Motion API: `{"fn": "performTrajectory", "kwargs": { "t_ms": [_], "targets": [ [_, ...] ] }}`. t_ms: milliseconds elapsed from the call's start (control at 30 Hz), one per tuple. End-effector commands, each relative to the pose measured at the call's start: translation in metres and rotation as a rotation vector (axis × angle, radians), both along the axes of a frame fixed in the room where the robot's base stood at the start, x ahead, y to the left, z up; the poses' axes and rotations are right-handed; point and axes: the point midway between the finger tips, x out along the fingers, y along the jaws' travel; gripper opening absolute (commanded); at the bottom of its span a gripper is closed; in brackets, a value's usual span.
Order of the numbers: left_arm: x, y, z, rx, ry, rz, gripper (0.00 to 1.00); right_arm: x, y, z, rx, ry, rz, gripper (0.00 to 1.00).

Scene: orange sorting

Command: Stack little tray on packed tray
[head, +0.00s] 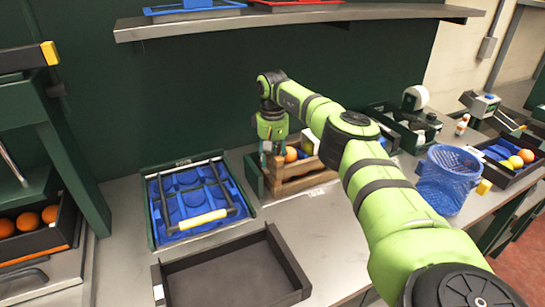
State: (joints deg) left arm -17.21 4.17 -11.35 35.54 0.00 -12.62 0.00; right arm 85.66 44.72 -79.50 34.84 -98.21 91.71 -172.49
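A blue tray (164,217) with round recesses sits in a dark green holder on the bench, left of centre. A dark frame with a pale yellow handle (203,219) lies across it. Other flat trays, one blue (195,9) and one red (290,2), rest on the shelf at the top. I cannot tell which is the little tray or the packed one. My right gripper (272,150) points down at the left end of a wooden crate (305,183) holding an orange (291,154). Its fingers are too small to read. My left gripper is out of view.
An empty dark tray (234,272) lies at the front. Oranges (28,221) sit in a bin at left. A blue mesh basket (449,182) and a fruit crate (510,166) stand right. The metal shelf (300,17) overhangs the back.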

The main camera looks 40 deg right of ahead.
Motion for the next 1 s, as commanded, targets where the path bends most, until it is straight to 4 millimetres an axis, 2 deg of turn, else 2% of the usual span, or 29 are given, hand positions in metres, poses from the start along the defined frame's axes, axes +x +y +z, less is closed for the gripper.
{"fn": "performTrajectory", "kwargs": {
  "t_ms": [100, 333, 467, 600, 767, 1000],
  "targets": [
    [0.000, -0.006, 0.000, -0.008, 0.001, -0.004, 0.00, 0.001, 0.001, 0.001, 0.002, -0.002, 0.002, 0.58],
    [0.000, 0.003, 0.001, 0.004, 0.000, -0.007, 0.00, 0.001, 0.001, 0.002, 0.001, -0.003, 0.002, 0.58],
    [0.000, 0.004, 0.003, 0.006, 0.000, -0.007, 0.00, 0.001, 0.001, 0.011, 0.001, -0.003, 0.002, 0.58],
    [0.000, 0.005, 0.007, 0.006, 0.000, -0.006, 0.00, 0.002, 0.001, 0.036, -0.001, -0.006, 0.002, 0.58],
    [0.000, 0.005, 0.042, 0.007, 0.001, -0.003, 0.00, 0.001, 0.001, 0.079, -0.001, -0.002, 0.002, 0.58],
    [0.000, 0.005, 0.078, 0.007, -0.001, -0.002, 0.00, 0.001, 0.001, 0.111, 0.001, 0.000, 0.003, 0.58]
  ]
}}
